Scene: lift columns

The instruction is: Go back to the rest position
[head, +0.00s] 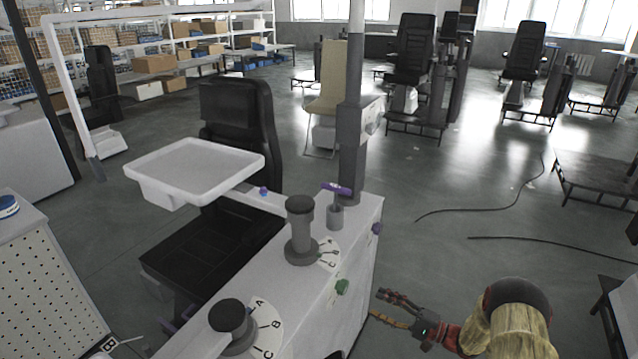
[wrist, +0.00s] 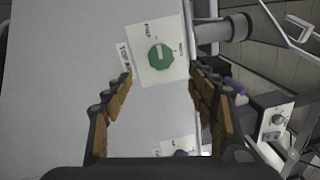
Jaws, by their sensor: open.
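My gripper (head: 384,306) is at the lower right in the head view, beside the right face of the white console (head: 359,228). Its fingers are apart and nothing is between them. In the wrist view my gripper (wrist: 160,92) shows two open fingers with brown pads, facing the console's side panel (wrist: 60,90). A green knob (wrist: 160,57) on a white label plate lies beyond the fingertips, apart from them. The green knob also shows in the head view (head: 342,286), just left of my gripper.
The console top carries two dark grey rotary knobs, one (head: 300,232) behind the other (head: 231,318), and a post (head: 352,130). A black seat (head: 238,125) and white tray (head: 194,165) stand to the left. Cables (head: 480,212) lie on the floor at right, which has open room.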

